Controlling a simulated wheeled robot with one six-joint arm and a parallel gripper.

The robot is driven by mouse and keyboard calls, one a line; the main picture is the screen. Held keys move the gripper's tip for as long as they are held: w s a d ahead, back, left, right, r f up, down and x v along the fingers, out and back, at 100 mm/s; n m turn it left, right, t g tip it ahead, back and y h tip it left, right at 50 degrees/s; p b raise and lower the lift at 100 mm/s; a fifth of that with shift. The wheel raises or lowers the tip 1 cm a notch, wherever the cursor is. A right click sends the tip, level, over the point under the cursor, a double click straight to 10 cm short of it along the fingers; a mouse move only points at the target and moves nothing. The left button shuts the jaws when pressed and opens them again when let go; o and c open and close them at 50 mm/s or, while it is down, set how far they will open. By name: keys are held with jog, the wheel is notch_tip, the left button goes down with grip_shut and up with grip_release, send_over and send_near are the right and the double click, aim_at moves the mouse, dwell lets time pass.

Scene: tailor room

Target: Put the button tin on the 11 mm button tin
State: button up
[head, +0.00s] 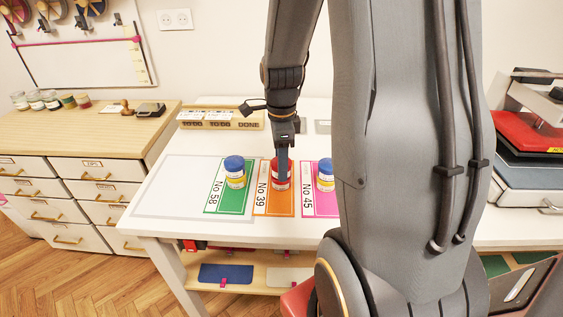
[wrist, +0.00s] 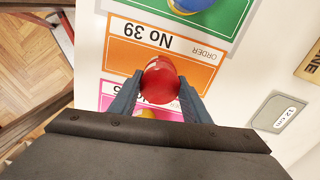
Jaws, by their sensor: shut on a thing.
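My gripper (head: 282,172) points down and is shut on a red-topped tin (head: 280,185) at the orange No 39 card (head: 272,208). In the wrist view, the tin's red top (wrist: 161,78) sits between the two fingertips. I cannot tell whether it rests on the card or hangs just above it. A blue-lidded tin (head: 235,174) with a white and yellow body stands on the green No 58 card (head: 224,204). Another blue-lidded tin (head: 325,176) stands on the pink No 45 card (head: 315,206). Size marks on the tins are too small to read.
The cards lie in a row on a white table (head: 165,222). A wooden tray (head: 222,123) marked DONE stands behind them. A wooden-topped drawer cabinet (head: 95,133) is at left. My arm hides the table's right part.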

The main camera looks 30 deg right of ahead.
jog(key=shift+f, duration=0.1)
jog(key=o, duration=1.1)
notch_tip(320, 180, up, 12)
jog(key=b, duration=0.3)
jog(key=s+a+f+n, duration=0.2)
jog(key=a+f+n, duration=0.1)
jog(key=n, duration=0.4)
jog(key=s+a+f+n, duration=0.2)
jog(key=a+f+n, duration=0.2)
jog(key=n, duration=0.3)
jog(key=s+a+f+n+t, duration=0.1)
jog(key=s+a+f+n, duration=0.2)
jog(key=a+n, duration=0.2)
jog(key=shift+a+f+n, duration=0.15)
jog(key=shift+a+n, duration=0.05)
jog(key=shift+n, duration=1.1)
jog(key=shift+s+a+f+n, duration=0.25)
jog(key=shift+s+n, duration=0.05)
jog(key=shift+n, duration=0.4)
